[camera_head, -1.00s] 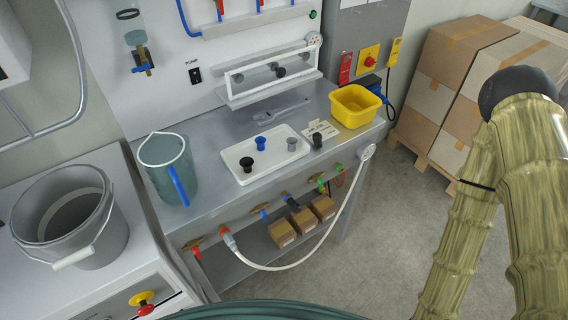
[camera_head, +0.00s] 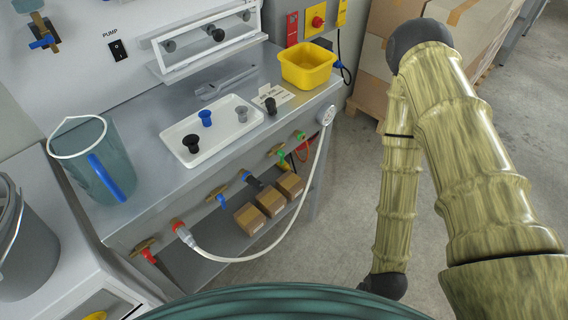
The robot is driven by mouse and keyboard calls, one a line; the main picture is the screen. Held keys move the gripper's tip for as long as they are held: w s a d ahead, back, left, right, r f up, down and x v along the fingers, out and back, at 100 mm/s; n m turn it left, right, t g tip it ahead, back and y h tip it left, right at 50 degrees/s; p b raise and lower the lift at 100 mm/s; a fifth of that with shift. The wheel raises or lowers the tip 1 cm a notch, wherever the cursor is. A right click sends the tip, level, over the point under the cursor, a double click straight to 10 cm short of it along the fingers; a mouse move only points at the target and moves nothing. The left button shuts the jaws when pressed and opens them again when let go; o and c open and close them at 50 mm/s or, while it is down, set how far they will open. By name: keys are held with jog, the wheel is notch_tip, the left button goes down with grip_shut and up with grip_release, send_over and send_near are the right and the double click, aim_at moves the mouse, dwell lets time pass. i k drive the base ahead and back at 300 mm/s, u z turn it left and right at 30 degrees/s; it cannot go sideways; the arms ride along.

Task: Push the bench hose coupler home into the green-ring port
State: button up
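The white bench hose (camera_head: 255,257) hangs in a loop below the front of the bench. My arm comes down at the right, well apart from the hose. My gripper is out of view, beyond the bottom part of the picture.
On the bench (camera_head: 150,203) are a jug (camera_head: 100,165), a white tray (camera_head: 215,143) with several plugs, and a yellow tub (camera_head: 308,66). Small cardboard boxes (camera_head: 270,201) sit on the shelf below. Floor (camera_head: 345,185) is clear between the bench and my arm.

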aim_at(183, 233)
jog(key=z, duration=0.85)
jog(key=k, duration=0.55)
jog(key=u, duration=1.3)
jog(key=i, duration=0.45)
jog(key=u, duration=0.05)
